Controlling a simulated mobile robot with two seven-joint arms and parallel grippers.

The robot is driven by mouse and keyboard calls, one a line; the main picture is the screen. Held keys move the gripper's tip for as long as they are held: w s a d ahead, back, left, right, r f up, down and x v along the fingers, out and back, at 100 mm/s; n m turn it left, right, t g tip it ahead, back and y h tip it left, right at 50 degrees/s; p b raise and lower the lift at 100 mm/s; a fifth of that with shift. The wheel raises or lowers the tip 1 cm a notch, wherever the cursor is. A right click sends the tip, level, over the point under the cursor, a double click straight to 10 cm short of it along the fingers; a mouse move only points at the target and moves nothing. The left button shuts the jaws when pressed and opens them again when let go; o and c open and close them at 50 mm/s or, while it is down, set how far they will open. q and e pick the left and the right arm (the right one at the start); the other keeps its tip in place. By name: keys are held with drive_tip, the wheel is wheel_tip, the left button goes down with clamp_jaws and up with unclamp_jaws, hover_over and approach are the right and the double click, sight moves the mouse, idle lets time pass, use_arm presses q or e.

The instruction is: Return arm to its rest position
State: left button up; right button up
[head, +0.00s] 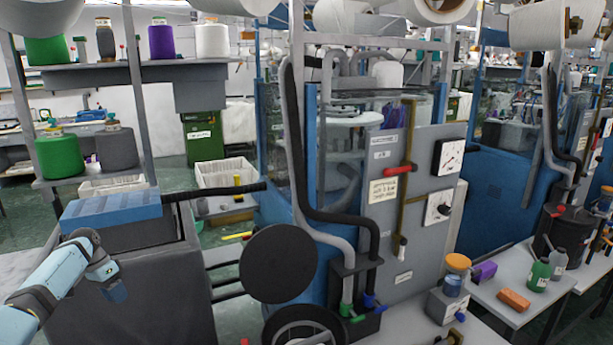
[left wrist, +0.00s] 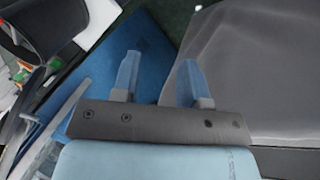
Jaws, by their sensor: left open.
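My left arm (head: 60,275) comes in from the left, light blue. Its gripper (head: 115,291) points down in front of the dark grey cabinet (head: 165,300), apart from the machine. In the left wrist view the two pale blue fingers (left wrist: 158,78) stand apart with nothing between them. Below them are a blue surface (left wrist: 150,45) and a grey panel (left wrist: 250,70). My right gripper is not in view.
A blue-topped box (head: 112,208) sits on the cabinet beside my arm. A knitting machine with black hoses (head: 290,130) and a round black disc (head: 278,264) stands to the right. A table (head: 490,292) holds bottles at the far right.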

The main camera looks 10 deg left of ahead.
use_arm(q)
drive_tip(key=s+d+f+t+y, duration=0.15)
drive_tip(key=s+f, duration=0.25)
drive_tip(key=f, duration=0.4)
drive_tip(key=s+d+f+t+y, duration=0.1)
drive_tip(key=s+d+f+y, duration=0.2)
drive_tip(key=f, duration=0.6)
drive_tip(key=s+d+f+m+t, duration=0.1)
drive_tip(key=s+d+f, duration=0.2)
drive_tip(key=s, duration=0.4)
drive_tip(key=s+d+f+m+t, duration=0.1)
drive_tip(key=s+d+f+t, duration=0.1)
drive_tip(key=s+d+f, duration=0.3)
drive_tip(key=s+d+r+m+t+h, duration=0.15)
drive_tip(key=s+d+r, duration=0.25)
drive_tip(key=s+d, duration=0.45)
drive_tip(key=s+d+r+m+t+h, duration=0.15)
drive_tip(key=s+d+r+t, duration=0.35)
drive_tip(key=s, duration=0.7)
drive_tip(key=w+d+n+h, duration=0.1)
drive_tip(key=d+n, duration=0.5)
drive_tip(key=d, duration=0.8)
drive_tip(key=shift+g, duration=0.3)
drive_tip(key=r+p, duration=0.4)
drive_tip(key=a+r+p, duration=0.1)
drive_tip(key=p, duration=0.1)
drive_tip(key=shift+w+r+p, duration=0.1)
drive_tip(key=shift+r+p, duration=0.3)
